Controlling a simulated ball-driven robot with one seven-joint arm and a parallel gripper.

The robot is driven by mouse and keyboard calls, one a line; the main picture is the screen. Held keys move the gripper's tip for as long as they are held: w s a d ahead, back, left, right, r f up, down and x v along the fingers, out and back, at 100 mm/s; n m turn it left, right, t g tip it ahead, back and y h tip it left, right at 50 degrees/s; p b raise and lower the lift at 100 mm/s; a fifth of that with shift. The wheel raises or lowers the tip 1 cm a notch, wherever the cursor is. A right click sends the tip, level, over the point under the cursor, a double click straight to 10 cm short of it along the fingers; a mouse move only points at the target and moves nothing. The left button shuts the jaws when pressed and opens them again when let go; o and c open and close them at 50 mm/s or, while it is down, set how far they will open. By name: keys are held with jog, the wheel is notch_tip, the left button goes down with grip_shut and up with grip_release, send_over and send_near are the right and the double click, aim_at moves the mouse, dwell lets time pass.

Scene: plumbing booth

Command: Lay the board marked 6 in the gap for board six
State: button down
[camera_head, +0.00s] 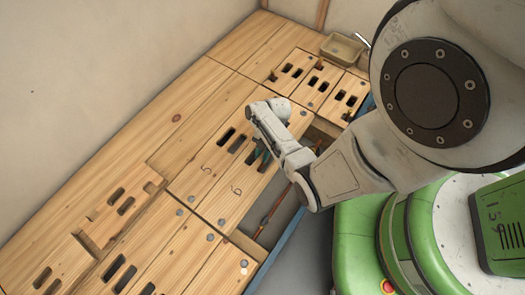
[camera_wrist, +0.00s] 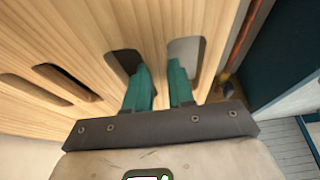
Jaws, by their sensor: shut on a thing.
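The board marked 6 (camera_head: 236,195) is a long pale wooden board with hand slots, lying beside the board marked 5 (camera_head: 204,171) in the head view. My gripper (camera_head: 262,155) is over its slots. In the wrist view the two teal fingers of my gripper (camera_wrist: 160,75) reach into two neighbouring slots and are shut on the wood between them. The board (camera_wrist: 155,25) fills much of that view. An open gap (camera_head: 277,208) with a copper pipe shows along its right side. I cannot tell whether the board lies flush or is slightly raised.
Other slotted boards cover the floor at the lower left and upper right. A beige tray (camera_head: 341,48) stands at the far end. A blue edge (camera_head: 280,247) borders the gap on the right. A copper pipe (camera_wrist: 243,40) runs close to the board. Pale walls enclose the left and back.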

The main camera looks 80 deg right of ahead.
jog(key=shift+f, duration=0.1)
jog(key=c, duration=0.9)
grip_release()
jog(key=p+v, duration=0.4)
jog(key=v, duration=0.6)
jog(key=shift+d+r, duration=0.15)
jog(key=shift+r, duration=0.25)
